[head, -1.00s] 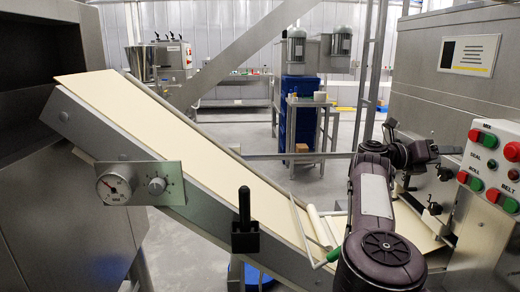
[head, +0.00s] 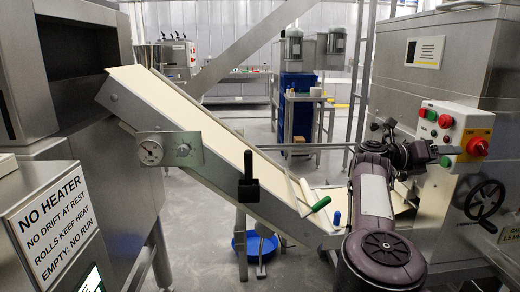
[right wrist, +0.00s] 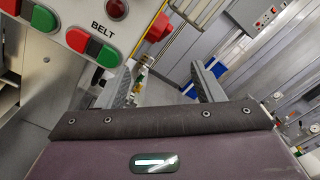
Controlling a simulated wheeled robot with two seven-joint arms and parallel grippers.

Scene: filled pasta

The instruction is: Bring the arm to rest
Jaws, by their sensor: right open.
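My right arm (head: 375,195) rises from the lower right of the head view, bends at the top and points right. Its gripper (head: 444,155) is seen side-on in front of the machine with the control box (head: 433,132). In the right wrist view the two grey fingers of the right gripper (right wrist: 168,84) stand wide apart. Nothing is between them, only distant background. The control box shows close by at the upper left of that view, with its BELT buttons (right wrist: 92,46) and a red knob (right wrist: 159,27). My left gripper is in neither view.
A sloped belt (head: 190,120) with a black lever (head: 249,175) crosses the middle. A handwheel (head: 485,200) is at the right, a NO HEATER sign (head: 45,230) at the lower left. A blue basin (head: 240,244) stands on the floor, which is open beyond the belt.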

